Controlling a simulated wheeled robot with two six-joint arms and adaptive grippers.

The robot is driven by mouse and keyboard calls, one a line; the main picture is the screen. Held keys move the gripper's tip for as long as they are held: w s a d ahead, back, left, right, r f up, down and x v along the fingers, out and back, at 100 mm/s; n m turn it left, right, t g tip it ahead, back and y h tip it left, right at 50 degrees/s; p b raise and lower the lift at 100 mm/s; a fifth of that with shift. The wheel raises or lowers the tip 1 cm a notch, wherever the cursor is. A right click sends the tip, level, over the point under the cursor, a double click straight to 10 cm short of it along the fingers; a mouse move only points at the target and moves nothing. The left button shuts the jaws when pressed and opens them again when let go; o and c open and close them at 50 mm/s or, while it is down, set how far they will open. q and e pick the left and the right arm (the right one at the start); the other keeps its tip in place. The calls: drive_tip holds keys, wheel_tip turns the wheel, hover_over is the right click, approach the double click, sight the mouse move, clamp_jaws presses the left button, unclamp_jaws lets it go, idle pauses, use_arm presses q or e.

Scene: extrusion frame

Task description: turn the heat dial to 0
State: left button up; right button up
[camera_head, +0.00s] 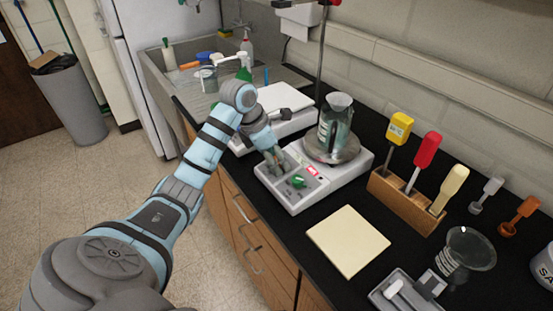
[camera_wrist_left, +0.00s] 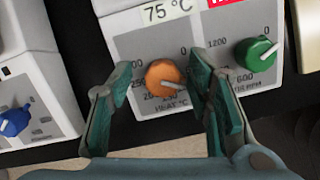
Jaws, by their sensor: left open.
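The heat dial is an orange knob (camera_wrist_left: 162,74) above a "HEAT °C" label in the left wrist view. Its pale pointer mark faces right and slightly down. A "75 °C" label (camera_wrist_left: 167,11) sits above it. The dial belongs to the white hotplate (camera_head: 340,183), which carries a glass vessel (camera_head: 336,120). My left gripper (camera_head: 272,160) is at the left part of the hotplate's panel and hides the dial in the head view. In the left wrist view its open fingers (camera_wrist_left: 165,85) stand on either side of the dial; contact cannot be told.
A green dial (camera_wrist_left: 256,54) sits right of the heat dial. A second white device with a blue knob (camera_wrist_left: 14,121) stands to the left. A tool block (camera_head: 405,200), a cream pad (camera_head: 348,241) and a grey tray (camera_head: 405,292) lie to the right.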

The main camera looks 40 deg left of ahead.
use_arm(q)
drive_tip(key=shift+s+r, duration=0.1)
drive_tip(key=shift+s, duration=0.25)
drive_tip(key=shift+c, duration=0.8)
clamp_jaws()
use_arm(e)
drive_tip(key=shift+s, duration=0.4)
